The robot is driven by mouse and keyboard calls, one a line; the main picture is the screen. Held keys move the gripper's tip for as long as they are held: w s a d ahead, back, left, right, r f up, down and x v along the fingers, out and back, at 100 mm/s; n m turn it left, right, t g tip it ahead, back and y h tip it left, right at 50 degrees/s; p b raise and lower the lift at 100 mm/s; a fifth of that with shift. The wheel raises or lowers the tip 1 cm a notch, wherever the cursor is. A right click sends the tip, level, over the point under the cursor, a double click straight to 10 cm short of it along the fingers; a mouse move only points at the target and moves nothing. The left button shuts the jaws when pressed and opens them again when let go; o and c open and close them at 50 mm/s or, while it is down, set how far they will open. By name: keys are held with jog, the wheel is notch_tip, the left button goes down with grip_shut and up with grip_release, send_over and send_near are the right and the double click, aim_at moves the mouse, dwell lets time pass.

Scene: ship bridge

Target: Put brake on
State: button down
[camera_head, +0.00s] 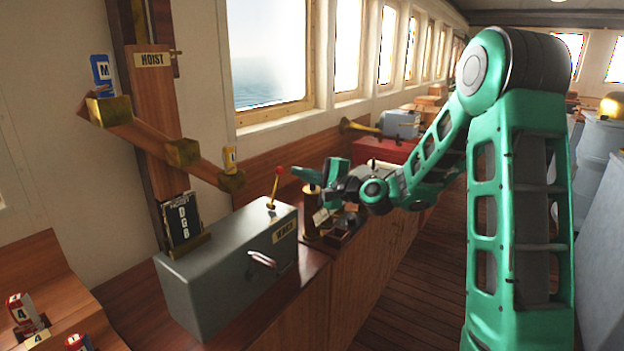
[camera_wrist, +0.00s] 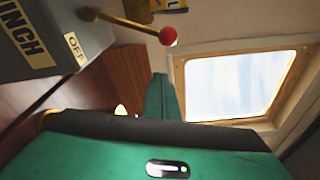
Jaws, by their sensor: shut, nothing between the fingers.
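A grey winch box (camera_head: 225,275) stands on the wooden counter, with a metal handle on its front. A brass lever (camera_head: 273,192) with a red ball knob (camera_head: 280,170) rises from its top. In the wrist view the red knob (camera_wrist: 168,36) and lever are near the upper middle, and an OFF label (camera_wrist: 75,46) is on the box. No label reading brake is legible. My gripper (camera_head: 298,172) is shut and empty, just right of the knob in the head view; its green finger (camera_wrist: 160,96) shows below the knob in the wrist view. They appear apart.
A dark slate (camera_head: 182,220) stands at the back of the winch box. Brass fittings (camera_head: 312,212) stand right of the box, under my gripper. The aisle floor is clear.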

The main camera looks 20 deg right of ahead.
aim_at(275, 188)
jog(key=shift+s+a+r, duration=0.2)
jog(key=shift+s+a, duration=0.05)
jog(key=shift+a, duration=0.3)
jog(key=shift+s+a+r, duration=0.15)
jog(key=shift+s+a, duration=0.1)
jog(key=shift+a, duration=0.3)
jog(key=shift+s+a+r, duration=0.2)
jog(key=shift+s+a, duration=0.05)
jog(key=shift+a, duration=0.3)
